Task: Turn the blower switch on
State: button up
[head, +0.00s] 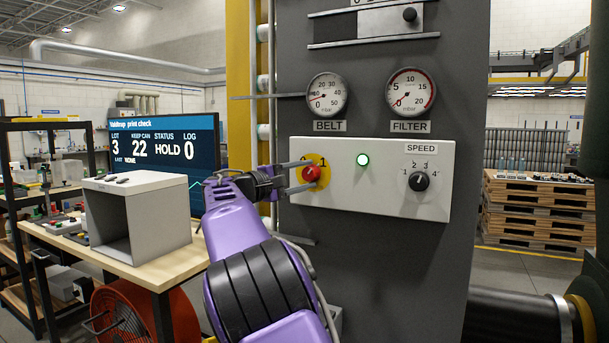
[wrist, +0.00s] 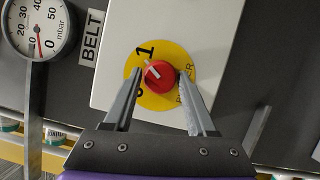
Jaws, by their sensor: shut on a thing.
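The blower switch is a red rotary knob (head: 311,174) on a yellow disc marked 0 and 1, at the left of a white control panel (head: 335,205). My gripper (head: 307,176) reaches it from the left. In the wrist view, the fingers of my gripper (wrist: 161,76) lie on both sides of the red knob (wrist: 160,78), shut on it. The knob's white mark points roughly between 0 and 1 on the yellow disc (wrist: 150,101). A round green lamp (head: 362,160) on the panel is lit.
A black SPEED dial (head: 419,181) sits right of the lamp. BELT gauge (head: 327,94) and FILTER gauge (head: 411,92) are above, both needles low. A table (head: 125,262) with a grey open box (head: 139,221) and a screen (head: 163,150) stand left.

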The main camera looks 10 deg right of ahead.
jog(key=shift+m+g+y, duration=0.3)
jog(key=shift+m+g, duration=0.1)
jog(key=shift+m, duration=0.5)
jog(key=o, duration=1.2)
jog(key=v, duration=1.7)
jog(key=shift+s+a+b, duration=0.15)
jog(key=shift+s+b, duration=0.1)
jog(key=shift+b, duration=0.05)
